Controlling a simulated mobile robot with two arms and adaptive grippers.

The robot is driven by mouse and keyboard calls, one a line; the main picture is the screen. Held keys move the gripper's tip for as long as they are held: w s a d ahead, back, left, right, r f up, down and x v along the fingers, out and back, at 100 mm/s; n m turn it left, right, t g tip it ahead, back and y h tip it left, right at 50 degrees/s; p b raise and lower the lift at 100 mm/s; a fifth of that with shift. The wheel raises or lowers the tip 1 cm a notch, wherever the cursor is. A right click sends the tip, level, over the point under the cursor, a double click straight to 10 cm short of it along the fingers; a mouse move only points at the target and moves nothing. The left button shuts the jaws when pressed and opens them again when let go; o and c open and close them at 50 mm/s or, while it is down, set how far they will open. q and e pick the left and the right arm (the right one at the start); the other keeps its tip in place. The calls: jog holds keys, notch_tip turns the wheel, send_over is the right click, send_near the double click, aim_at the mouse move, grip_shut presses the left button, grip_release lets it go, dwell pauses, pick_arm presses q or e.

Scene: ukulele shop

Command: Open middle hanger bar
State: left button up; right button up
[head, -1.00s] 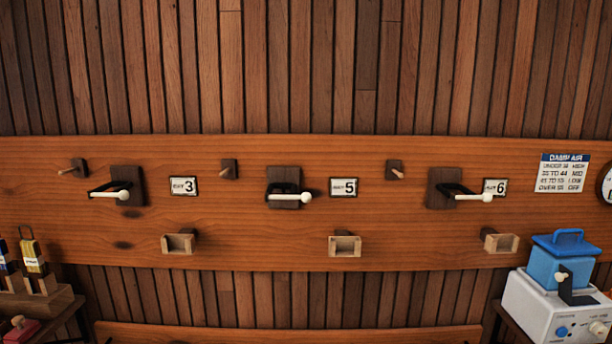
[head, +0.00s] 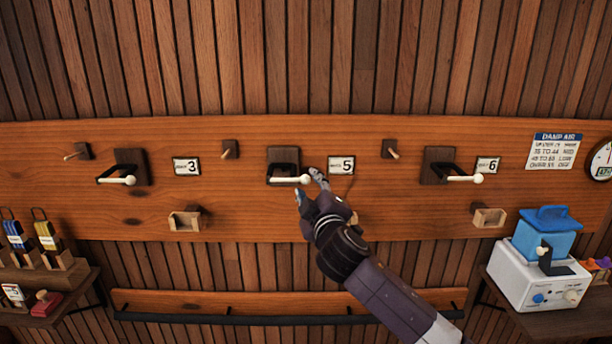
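The middle hanger (head: 284,160) is a dark block on the wooden wall board, with a black fork closed across the front by a cream-tipped bar (head: 288,180). The label 5 (head: 341,165) is to its right. My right gripper (head: 308,182) comes up from the lower right, with its fingers apart around the height of the bar's cream tip. One finger is just right of the tip and the other is below it. I cannot tell whether they touch it. My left gripper is not in view.
Similar hangers are at the left (head: 130,167) and right (head: 439,165). Pegs and small wooden cradles line the board (head: 80,210); the middle cradle is mostly hidden by my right gripper. A blue-lidded white device (head: 540,283) stands lower right, a shelf (head: 60,310) lower left.

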aim_at(307, 183)
jog(key=shift+w+a+r+p, duration=0.1)
jog(key=shift+w+p, duration=0.05)
jog(key=shift+w, duration=0.4)
jog(key=shift+w+a+p, duration=0.1)
jog(key=shift+w+p, duration=0.05)
jog(key=shift+w, duration=0.35)
jog(key=shift+w+a, duration=0.15)
jog(key=shift+w, duration=0.55)
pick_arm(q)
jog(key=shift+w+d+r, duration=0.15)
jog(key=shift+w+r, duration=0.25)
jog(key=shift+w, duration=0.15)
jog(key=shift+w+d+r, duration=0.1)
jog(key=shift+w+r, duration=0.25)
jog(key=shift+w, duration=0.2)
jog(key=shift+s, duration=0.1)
pick_arm(e)
jog(key=shift+c, duration=0.6)
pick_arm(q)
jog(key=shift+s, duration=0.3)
pick_arm(e)
grip_shut()
